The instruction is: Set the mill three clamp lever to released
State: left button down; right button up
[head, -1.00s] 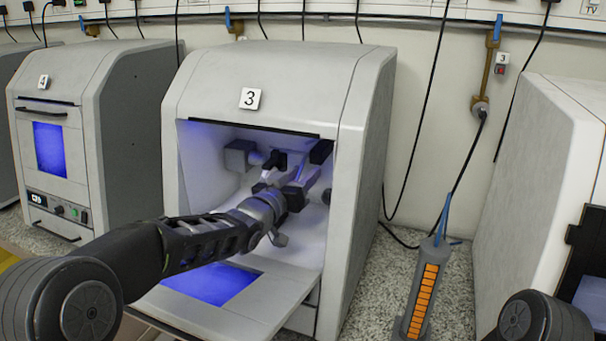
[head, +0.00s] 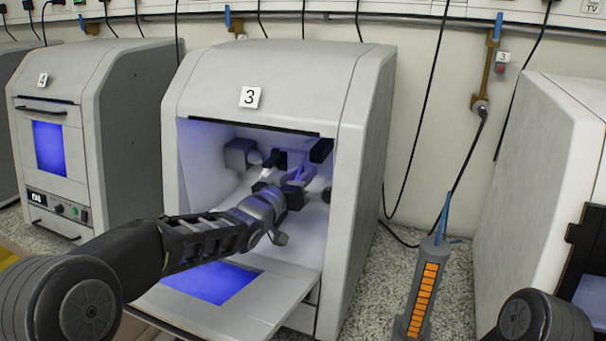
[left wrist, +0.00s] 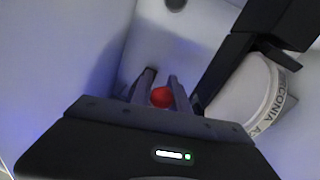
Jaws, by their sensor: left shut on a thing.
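Mill three (head: 350,110) is the grey-white machine with the 3 plate, its front door folded down and its chamber open. My left gripper (head: 298,172) reaches into the chamber. In the left wrist view my left gripper (left wrist: 162,92) is shut, with a red ball (left wrist: 162,98) between its fingers that looks like the clamp lever's knob. The lever's shaft is hidden, so its setting cannot be told. A white disc (left wrist: 245,92) with dark lettering, partly reading "CONIA", sits to the right in a dark holder (left wrist: 228,68). My right gripper is not in view.
The chamber walls stand close around my left gripper. The lowered door (head: 225,290) lies beneath my forearm. Mill four (head: 120,120) stands to the left, another machine (head: 535,150) to the right. A grey holder with orange bars (head: 424,290) stands right of mill three.

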aim_at(300, 172)
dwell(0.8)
pick_arm(q)
jog(key=g+p, duration=0.1)
jog(key=p, duration=0.3)
jog(key=s+r+g+y+p, duration=0.1)
jog(key=g+p, duration=0.1)
jog(key=p, duration=0.3)
jog(key=r+g+p, duration=0.1)
jog(key=p, duration=0.3)
jog(key=shift+s+a+r+y, duration=0.2)
jog(key=shift+a+y, duration=0.1)
jog(key=shift+y, duration=0.1)
jog(key=shift+f+g+p, duration=0.1)
jog(key=shift+g+p, duration=0.35)
jog(key=shift+g, duration=0.35)
jog(key=shift+s+n+g+y, duration=0.15)
jog(key=shift+n+g+y, duration=0.15)
jog(key=shift+g+y, duration=0.15)
jog(key=c, duration=1.3)
grip_release()
